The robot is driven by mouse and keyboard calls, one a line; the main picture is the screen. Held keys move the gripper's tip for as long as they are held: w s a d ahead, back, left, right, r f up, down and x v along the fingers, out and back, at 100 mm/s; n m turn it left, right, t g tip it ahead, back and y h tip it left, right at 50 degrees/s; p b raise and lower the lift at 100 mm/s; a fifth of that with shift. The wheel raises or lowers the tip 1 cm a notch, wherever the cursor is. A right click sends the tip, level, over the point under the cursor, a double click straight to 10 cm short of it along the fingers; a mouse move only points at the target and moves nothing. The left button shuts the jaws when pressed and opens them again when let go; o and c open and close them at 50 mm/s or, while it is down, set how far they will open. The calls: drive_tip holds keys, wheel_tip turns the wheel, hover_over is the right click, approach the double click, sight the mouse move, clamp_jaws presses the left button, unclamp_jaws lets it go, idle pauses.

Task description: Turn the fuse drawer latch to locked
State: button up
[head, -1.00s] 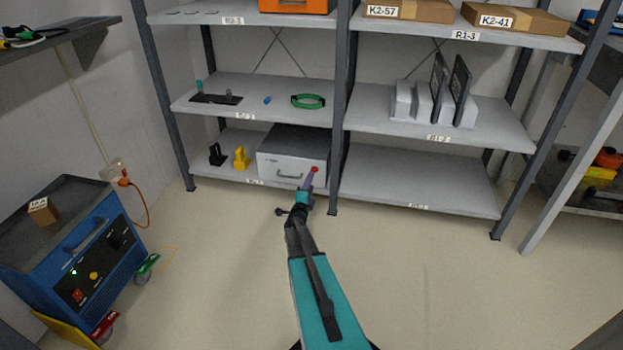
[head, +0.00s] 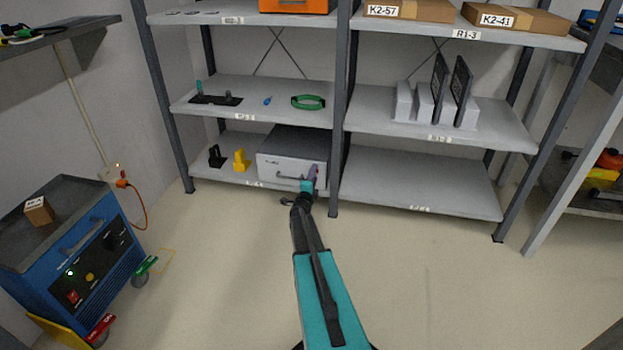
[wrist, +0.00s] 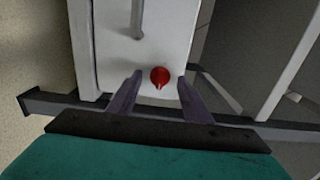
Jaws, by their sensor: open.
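The fuse drawer (head: 285,168) is a light grey box front with a bar handle (wrist: 137,18), on the bottom left shelf. Its red round latch (wrist: 159,76) sits near the drawer's edge, with a small pointer toward my gripper in the wrist view. My gripper (wrist: 155,88) is open, its two purple fingers on either side of the latch with gaps. I cannot tell whether the fingertips reach the latch's depth. In the head view my gripper (head: 311,178) covers most of the latch.
A shelf post (head: 337,150) stands close right of the drawer. Black (head: 217,156) and yellow (head: 241,160) holders stand left of the drawer on the same shelf. A blue cart (head: 80,255) is at the left. The floor in front is clear.

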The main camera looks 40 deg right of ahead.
drive_tip(key=c, duration=1.1)
drive_tip(key=shift+o, duration=0.2)
drive_tip(key=shift+s+d+n+p, duration=0.1)
drive_tip(key=shift+d+n+p, duration=0.05)
drive_tip(key=shift+n+p, duration=4.05)
drive_tip(key=shift+s+d+n+p, duration=0.1)
drive_tip(key=shift+d+n+p, duration=0.05)
drive_tip(key=shift+n+p, duration=4.05)
drive_tip(key=shift+n+b, duration=0.5)
drive_tip(key=shift+n, duration=0.1)
drive_tip(key=o, duration=0.9)
drive_tip(key=shift+o, duration=0.8)
drive_tip(key=shift+w+a, duration=0.15)
drive_tip(key=shift+a, duration=0.05)
